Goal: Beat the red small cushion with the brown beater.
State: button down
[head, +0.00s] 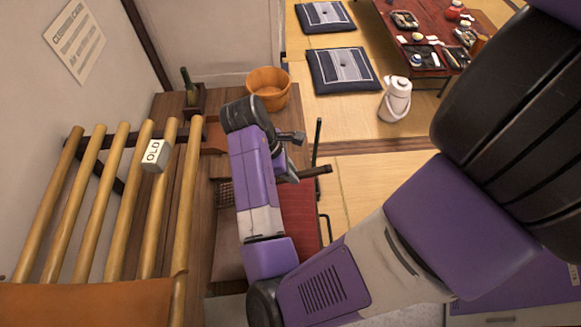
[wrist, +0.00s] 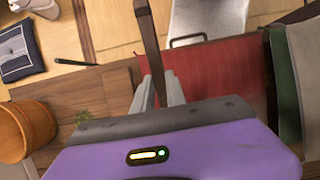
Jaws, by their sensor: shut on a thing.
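My gripper (wrist: 160,92) is shut on the brown beater (wrist: 150,38), a flat dark strip that runs up from the fingers in the wrist view. In the head view the beater (head: 317,170) juts out to the right of my gripper. The red small cushion (wrist: 215,72) has thin stripes and lies below and to the right of the fingers in the wrist view. In the head view the red cushion (head: 299,212) shows to the right of my forearm, partly hidden by it. I cannot tell whether the beater touches the cushion.
A wooden rack (head: 130,200) with an OLD tag (head: 154,152) stands at left. Beyond are a white pot (head: 396,98), dark cushions (head: 342,72) and a set table (head: 400,36).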

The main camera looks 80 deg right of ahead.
notch_tip(320, 180, up, 8)
jog(key=p, duration=0.6)
jog(key=shift+w+r+p, duration=0.15)
jog(key=shift+p, duration=0.25)
